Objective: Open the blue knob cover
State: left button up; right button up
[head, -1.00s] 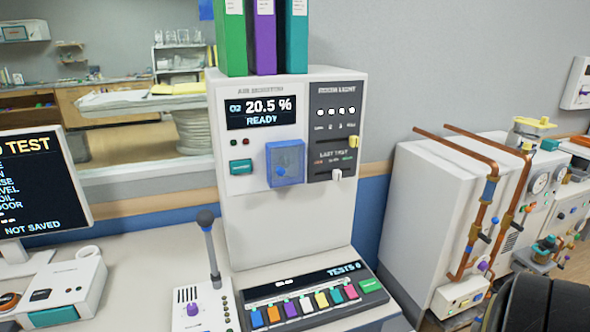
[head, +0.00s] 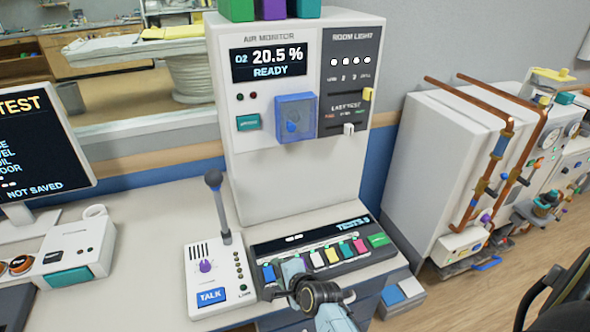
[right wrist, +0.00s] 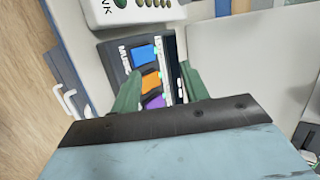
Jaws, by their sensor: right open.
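The blue knob cover (head: 296,117) is a translucent blue box on the front of the white air monitor (head: 290,180), right of a teal button. It looks closed, with a blue knob shape showing through it. My right gripper (head: 306,284) is low in the head view, over the panel of coloured keys and well below the cover. In the right wrist view its two green fingers (right wrist: 160,88) are apart and empty, with the keys visible between them. The cover does not show in the right wrist view. My left gripper is not in view.
The key panel (head: 330,252) and a talk box with an upright microphone stalk (head: 219,205) stand before the monitor. A screen (head: 38,150) is at left. White cabinets with copper pipes (head: 455,160) are at right. Bare desk (head: 150,225) lies left of the talk box.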

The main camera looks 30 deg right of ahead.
jog(key=w+d+r+m+t+h, duration=0.1)
jog(key=w+d+r+m+t, duration=0.2)
jog(key=r, duration=0.5)
jog(key=w+d+r+m+t+h, duration=0.1)
jog(key=w+d+r+m, duration=0.1)
jog(key=r+m, duration=0.45)
jog(key=m+t+h+p, duration=0.1)
jog(key=m+t+h, duration=0.15)
jog(key=m, duration=0.55)
send_near(292, 129)
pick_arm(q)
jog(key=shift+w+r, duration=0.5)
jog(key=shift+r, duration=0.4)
pick_arm(e)
jog(key=x, duration=0.8)
jog(key=shift+w, duration=0.15)
jog(key=shift+c, duration=0.4)
grip_shut()
